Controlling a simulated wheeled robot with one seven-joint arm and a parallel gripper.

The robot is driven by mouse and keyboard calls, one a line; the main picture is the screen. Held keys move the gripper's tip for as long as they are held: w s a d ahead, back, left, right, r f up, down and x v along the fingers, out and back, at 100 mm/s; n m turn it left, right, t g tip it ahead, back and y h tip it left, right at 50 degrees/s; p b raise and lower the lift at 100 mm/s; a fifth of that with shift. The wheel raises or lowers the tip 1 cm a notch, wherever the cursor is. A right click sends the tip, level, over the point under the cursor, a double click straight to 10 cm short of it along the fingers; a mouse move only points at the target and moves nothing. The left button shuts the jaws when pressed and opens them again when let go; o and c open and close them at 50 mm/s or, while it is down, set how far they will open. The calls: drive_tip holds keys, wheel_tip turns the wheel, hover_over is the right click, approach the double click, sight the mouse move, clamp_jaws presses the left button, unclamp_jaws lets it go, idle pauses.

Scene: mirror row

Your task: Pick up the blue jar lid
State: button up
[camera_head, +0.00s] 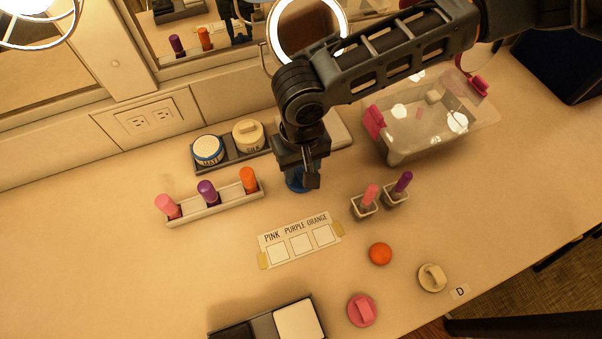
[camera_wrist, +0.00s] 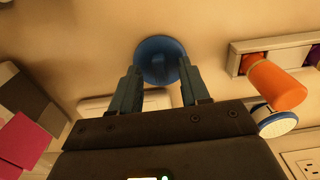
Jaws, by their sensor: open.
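The blue jar lid (camera_head: 293,184) lies on the counter below my gripper (camera_head: 311,180), which hides much of it in the head view. In the wrist view the round blue lid (camera_wrist: 160,60) shows near the top middle, with a raised grip across it. My gripper (camera_wrist: 160,88) is open there, with one finger on each side of the lid's near part. I cannot tell whether the fingers touch it.
A tray (camera_head: 214,205) of pink, purple and orange bottles stands to the left. Two jars, one with a blue-rimmed top (camera_head: 208,150), stand behind. A clear bin (camera_head: 430,135) is at right. A labelled card (camera_head: 300,240) lies in front.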

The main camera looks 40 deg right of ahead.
drive_tip(key=shift+f, duration=0.25)
drive_tip(key=shift+c, duration=0.4)
clamp_jaws()
